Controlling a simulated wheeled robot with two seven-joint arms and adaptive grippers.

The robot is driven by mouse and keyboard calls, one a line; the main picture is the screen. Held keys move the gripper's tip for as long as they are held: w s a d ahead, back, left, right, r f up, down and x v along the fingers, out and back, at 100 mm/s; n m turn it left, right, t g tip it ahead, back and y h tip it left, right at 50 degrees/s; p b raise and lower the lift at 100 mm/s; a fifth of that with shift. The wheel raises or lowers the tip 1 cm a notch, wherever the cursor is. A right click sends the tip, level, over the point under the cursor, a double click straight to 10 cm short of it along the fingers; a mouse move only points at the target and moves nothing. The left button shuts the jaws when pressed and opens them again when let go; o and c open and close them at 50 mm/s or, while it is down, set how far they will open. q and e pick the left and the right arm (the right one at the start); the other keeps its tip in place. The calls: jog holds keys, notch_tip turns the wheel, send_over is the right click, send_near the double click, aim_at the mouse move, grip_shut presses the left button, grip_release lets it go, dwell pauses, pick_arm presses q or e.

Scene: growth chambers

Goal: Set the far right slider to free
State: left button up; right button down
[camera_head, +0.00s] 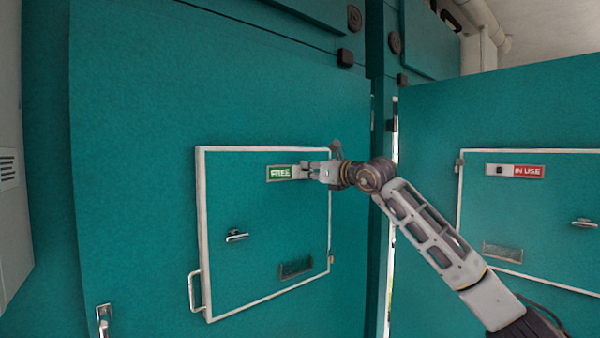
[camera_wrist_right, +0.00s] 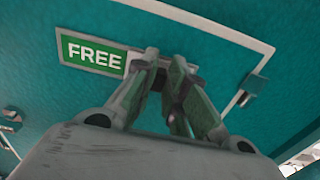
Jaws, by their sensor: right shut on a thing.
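A slider sign (camera_head: 281,173) on the left chamber's white-framed hatch shows green with FREE. It also shows in the right wrist view (camera_wrist_right: 92,54), with FREE fully readable. My left gripper is not in view.
The left hatch has a small handle (camera_head: 237,236), a dark slot plate (camera_head: 296,268) and a white side handle (camera_head: 195,291). The right hatch has a similar handle (camera_head: 584,223) and plate (camera_head: 502,252). My right arm crosses in front of the gap between the chambers.

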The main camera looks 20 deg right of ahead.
jog(key=shift+d+r, duration=0.15)
jog(key=shift+d, duration=0.1)
jog(key=c, duration=1.4)
grip_release()
jog(key=shift+w+d, duration=0.15)
jog(key=shift+d, duration=0.05)
jog(key=shift+c, duration=0.2)
jog(key=shift+a, duration=0.15)
jog(key=v, duration=1.2)
